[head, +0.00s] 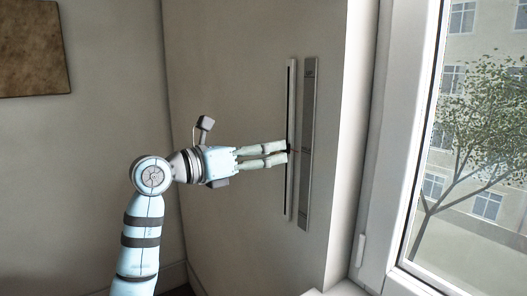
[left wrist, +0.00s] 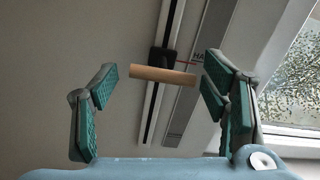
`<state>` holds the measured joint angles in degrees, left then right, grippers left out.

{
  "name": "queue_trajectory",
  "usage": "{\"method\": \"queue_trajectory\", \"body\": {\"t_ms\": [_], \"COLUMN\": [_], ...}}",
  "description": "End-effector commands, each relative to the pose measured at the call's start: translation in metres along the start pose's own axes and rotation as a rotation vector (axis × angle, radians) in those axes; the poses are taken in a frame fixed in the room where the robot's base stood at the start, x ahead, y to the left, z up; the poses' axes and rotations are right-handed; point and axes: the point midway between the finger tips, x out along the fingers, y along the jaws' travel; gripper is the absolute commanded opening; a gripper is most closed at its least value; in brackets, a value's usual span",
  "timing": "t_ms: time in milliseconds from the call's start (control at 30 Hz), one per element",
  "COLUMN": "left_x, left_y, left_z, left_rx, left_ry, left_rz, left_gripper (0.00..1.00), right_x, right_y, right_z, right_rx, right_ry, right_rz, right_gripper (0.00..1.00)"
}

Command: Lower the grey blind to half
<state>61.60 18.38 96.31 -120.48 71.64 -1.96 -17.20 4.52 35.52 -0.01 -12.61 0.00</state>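A tall narrow slotted track (head: 290,85) runs down the wall left of the window, with a grey marked strip (head: 307,100) beside it. In the left wrist view, a black slider (left wrist: 160,55) sits on the track and carries a wooden handle (left wrist: 163,75). A red pointer at the slider reaches toward lettering on the strip, of which "HA" shows. My left gripper (head: 287,151) is at about mid-height of the track. Its fingers are apart, and the handle appears between and beyond them; I see no contact. The grey blind is not seen in either view. My right gripper is out of view.
The window (head: 475,130) at the right shows a tree and a building outside; its white frame (head: 400,150) stands beside the wall edge. A brown panel (head: 30,48) hangs on the left wall. The wall around the track is bare.

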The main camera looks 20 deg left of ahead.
Motion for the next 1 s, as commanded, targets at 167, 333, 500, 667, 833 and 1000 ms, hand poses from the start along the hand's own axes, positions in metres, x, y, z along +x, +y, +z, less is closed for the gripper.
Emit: {"method": "queue_trajectory", "body": {"t_ms": [167, 333, 500, 667, 833, 1000], "left_x": [0.000, -0.005, -0.042, -0.088, -0.116, -0.121], "left_y": [-0.001, 0.000, 0.003, 0.004, 0.003, 0.002], "left_z": [0.000, 0.000, -0.001, -0.001, -0.001, -0.001], "left_rx": [-0.001, -0.001, 0.003, 0.003, 0.000, -0.003], "left_ry": [0.000, -0.001, 0.002, 0.004, 0.003, 0.001], "left_rz": [-0.001, -0.001, 0.005, 0.008, 0.004, 0.000], "left_gripper": [0.70, 0.70, 0.70, 0.70, 0.70, 0.70], "right_x": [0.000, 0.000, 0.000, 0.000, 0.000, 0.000], "right_y": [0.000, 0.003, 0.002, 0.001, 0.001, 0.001], "right_z": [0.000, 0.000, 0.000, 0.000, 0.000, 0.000], "right_rx": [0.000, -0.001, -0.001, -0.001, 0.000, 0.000], "right_ry": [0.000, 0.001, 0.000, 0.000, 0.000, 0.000], "right_rz": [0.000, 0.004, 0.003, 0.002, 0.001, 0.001], "right_gripper": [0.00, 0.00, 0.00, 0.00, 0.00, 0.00]}}
